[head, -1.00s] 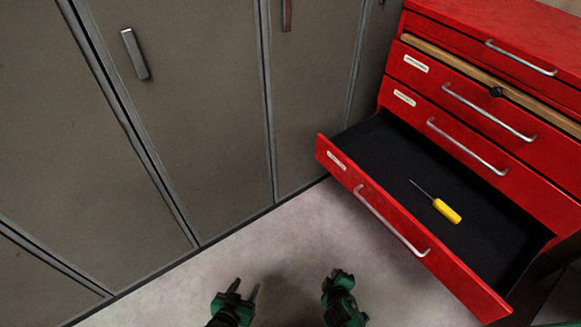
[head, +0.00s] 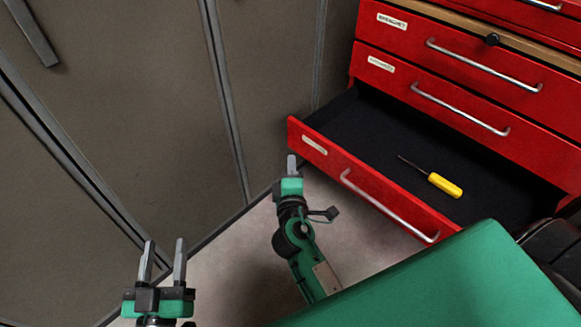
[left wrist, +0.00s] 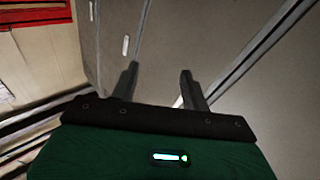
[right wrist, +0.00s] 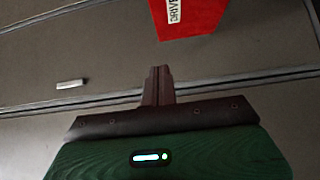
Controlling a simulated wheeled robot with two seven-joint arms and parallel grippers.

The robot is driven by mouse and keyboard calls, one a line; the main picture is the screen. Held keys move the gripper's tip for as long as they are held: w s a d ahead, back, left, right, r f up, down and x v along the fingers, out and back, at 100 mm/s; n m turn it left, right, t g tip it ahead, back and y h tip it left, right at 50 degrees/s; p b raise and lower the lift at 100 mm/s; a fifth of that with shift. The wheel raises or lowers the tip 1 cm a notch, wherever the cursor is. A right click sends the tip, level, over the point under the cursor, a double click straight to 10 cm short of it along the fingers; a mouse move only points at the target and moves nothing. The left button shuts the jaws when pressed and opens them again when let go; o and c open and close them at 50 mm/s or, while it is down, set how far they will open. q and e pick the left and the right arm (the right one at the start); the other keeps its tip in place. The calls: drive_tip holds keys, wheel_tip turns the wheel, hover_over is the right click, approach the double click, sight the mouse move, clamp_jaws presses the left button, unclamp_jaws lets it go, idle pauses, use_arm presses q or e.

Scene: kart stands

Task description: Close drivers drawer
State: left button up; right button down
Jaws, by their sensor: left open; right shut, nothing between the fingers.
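The drivers drawer (head: 330,163) is the bottom drawer of the red cabinet in the head view. It is pulled out and has a silver bar handle (head: 385,207) and a white label. A screwdriver with a yellow handle (head: 445,185) lies on its black floor. My right gripper (head: 291,160) is shut and empty, just beside the drawer front's left end; I cannot tell if they touch. In the right wrist view the red drawer front's corner (right wrist: 200,15) shows beyond the fingers. My left gripper (head: 163,258) is open and empty, low at the left, away from the drawer.
Grey lockers (head: 110,110) stand along the left. The upper red drawers (head: 450,60) are shut, with a wooden strip above them. My green body part covers the lower right of the head view. Bare floor (head: 225,270) lies between lockers and drawer.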

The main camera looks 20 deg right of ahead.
sight(304, 129)
use_arm(q)
drive_tip(key=shift+s+d+f+g, duration=0.2)
drive_tip(key=shift+f+g, duration=0.2)
drive_tip(key=shift+f, duration=0.15)
use_arm(e)
drive_tip(key=shift+w+d, duration=1.05)
drive_tip(key=shift+w, duration=0.2)
drive_tip(key=shift+w+d, duration=1.05)
drive_tip(key=shift+w, duration=0.25)
drive_tip(key=shift+w+d, duration=1.05)
drive_tip(key=shift+w, duration=0.2)
drive_tip(key=shift+d, duration=0.1)
drive_tip(key=shift+w+d, duration=0.1)
drive_tip(key=shift+d, duration=0.15)
use_arm(q)
drive_tip(key=s+d+f+g+p, duration=0.1)
drive_tip(key=s+f+g, duration=0.2)
drive_tip(key=f, duration=0.4)
drive_tip(key=shift+s+d+g+y+p, duration=0.3)
drive_tip(key=shift+g+p, duration=0.1)
drive_tip(key=shift+g, duration=0.3)
use_arm(e)
drive_tip(key=w+d, duration=0.3)
drive_tip(key=d, duration=0.6)
drive_tip(key=w+d, duration=0.4)
drive_tip(key=d, duration=0.5)
drive_tip(key=w+d, duration=0.4)
drive_tip(key=d, duration=0.4)
drive_tip(key=shift+d+r, duration=0.2)
drive_tip(key=shift+d, duration=0.2)
